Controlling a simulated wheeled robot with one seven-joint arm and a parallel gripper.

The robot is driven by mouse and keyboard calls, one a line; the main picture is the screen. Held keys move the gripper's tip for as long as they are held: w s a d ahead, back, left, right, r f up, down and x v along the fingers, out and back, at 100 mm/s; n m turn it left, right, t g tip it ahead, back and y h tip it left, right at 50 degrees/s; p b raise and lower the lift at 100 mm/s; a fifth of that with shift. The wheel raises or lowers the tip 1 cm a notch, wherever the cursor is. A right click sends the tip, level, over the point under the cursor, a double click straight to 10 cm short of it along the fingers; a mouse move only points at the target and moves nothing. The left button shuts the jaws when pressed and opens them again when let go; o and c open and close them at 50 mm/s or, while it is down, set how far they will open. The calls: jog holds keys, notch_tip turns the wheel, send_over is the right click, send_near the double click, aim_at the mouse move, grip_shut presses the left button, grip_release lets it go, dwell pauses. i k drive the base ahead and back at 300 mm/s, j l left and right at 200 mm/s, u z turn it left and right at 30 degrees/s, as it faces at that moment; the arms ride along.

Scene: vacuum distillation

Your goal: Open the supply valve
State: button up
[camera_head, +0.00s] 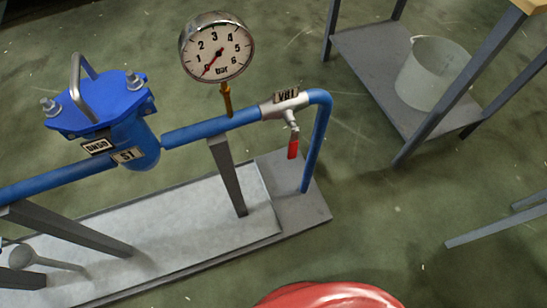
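A small metal valve (285,104) with a tag sits in the blue pipe, right of the pressure gauge. Its red lever handle (293,147) hangs down below the valve body, across the pipe line. I cannot read the tag clearly or tell from it whether this is the supply valve. My gripper is not in view, and nothing is seen touching the handle.
A round gauge (217,50) stands above the pipe, its red needle near the low end. A blue strainer housing (130,140) is at left. A grey support post (228,175) stands below the pipe. A shelf (375,65) holds a translucent bucket (430,75).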

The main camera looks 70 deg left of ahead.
aim_at(293, 141)
jog(key=u, duration=2.5)
jog(key=k+j+z, duration=0.1)
jog(key=k+j, duration=0.15)
jog(key=k, duration=0.25)
